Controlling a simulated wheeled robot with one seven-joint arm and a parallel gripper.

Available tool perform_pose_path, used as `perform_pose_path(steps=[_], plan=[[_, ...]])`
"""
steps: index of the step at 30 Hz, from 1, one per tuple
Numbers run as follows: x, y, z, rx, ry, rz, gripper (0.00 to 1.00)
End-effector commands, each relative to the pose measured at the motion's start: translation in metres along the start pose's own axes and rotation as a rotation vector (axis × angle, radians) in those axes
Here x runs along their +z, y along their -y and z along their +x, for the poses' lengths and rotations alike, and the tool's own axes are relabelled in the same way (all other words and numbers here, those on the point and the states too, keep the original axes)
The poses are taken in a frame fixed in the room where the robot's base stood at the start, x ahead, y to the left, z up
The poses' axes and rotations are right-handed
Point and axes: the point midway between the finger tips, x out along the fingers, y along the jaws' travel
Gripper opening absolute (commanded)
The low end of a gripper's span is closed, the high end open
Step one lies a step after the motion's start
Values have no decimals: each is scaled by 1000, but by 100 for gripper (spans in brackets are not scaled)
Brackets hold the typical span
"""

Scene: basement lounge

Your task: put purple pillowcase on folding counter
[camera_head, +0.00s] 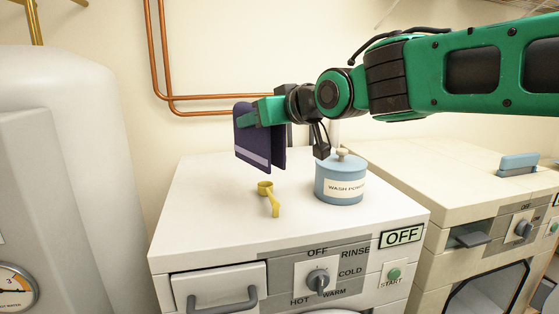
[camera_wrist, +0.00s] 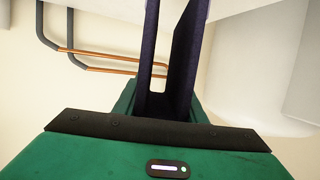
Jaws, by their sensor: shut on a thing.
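The purple pillowcase (camera_head: 252,147) is dark purple with a pale stripe near its lower edge. It hangs folded from my gripper (camera_head: 262,112), which is shut on its top. It is held above the back left of the white washer top, apart from it. In the wrist view the pillowcase (camera_wrist: 182,65) shows as dark folds reaching away from my gripper. I cannot make out a folding counter in either view.
A blue washing powder tin (camera_head: 340,181) and a yellow scoop (camera_head: 268,196) stand on the washer (camera_head: 215,215). A second machine (camera_head: 440,176) is at the right. A white tank (camera_head: 70,150) stands at the left. Copper pipes (camera_head: 160,60) run along the wall.

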Motion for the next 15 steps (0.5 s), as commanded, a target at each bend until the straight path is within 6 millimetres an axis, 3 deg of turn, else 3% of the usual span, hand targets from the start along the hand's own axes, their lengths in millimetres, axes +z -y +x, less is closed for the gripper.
perform_pose_path(steps=[9,15], plan=[[32,-66,28,8,2,5,13],[42,-85,37,6,-1,3,13]])
